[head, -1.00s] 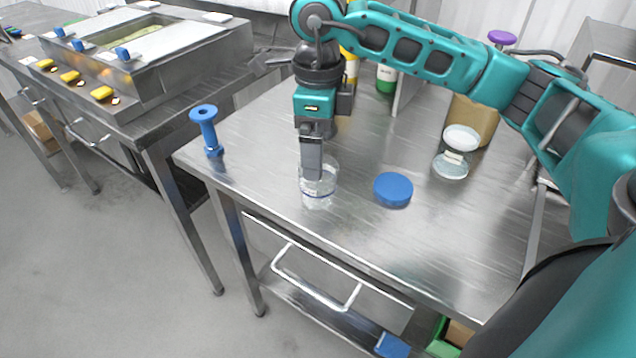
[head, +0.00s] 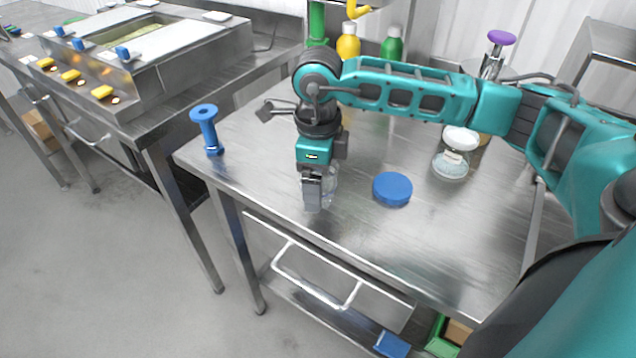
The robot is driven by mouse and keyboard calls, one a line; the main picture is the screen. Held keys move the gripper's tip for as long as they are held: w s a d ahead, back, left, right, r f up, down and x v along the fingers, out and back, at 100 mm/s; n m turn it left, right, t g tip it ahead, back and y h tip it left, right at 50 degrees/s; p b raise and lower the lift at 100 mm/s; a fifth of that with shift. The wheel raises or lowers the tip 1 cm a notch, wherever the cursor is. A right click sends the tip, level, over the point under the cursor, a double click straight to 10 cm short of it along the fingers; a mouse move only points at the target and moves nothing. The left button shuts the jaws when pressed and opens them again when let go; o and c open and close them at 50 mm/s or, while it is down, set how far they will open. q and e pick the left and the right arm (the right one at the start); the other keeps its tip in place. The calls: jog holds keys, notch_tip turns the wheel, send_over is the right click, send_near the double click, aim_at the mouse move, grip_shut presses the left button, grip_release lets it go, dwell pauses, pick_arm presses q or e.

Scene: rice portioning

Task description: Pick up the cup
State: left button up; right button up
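The clear cup (head: 331,186) stands near the front left of the steel table, upright as far as I can see. My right gripper (head: 313,202) points down at the cup, low over the table. Its near finger covers the cup's left part, and only the right side of the cup shows. The other finger is hidden, so I cannot tell whether the gripper is closed on the cup. My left gripper is not in view.
A blue round lid (head: 392,189) lies right of the cup. A blue spool-shaped object (head: 207,130) stands at the table's left edge. A glass jar with a white lid (head: 453,152) stands further right. Yellow (head: 348,45) and green (head: 391,47) bottles are behind my arm.

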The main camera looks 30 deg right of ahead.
jog(key=c, duration=0.9)
jog(key=shift+o, duration=0.2)
jog(key=shift+r, duration=0.15)
notch_tip(320, 180, up, 20)
jog(key=p, duration=0.1)
jog(key=shift+p, duration=0.35)
jog(key=a+f+n, duration=0.3)
jog(key=f+n, duration=0.4)
jog(key=n, duration=0.6)
jog(key=a+f+n, duration=0.3)
jog(key=f+n, duration=0.5)
jog(key=n, duration=0.6)
jog(key=shift+s+a, duration=0.15)
jog(key=shift+a, duration=0.25)
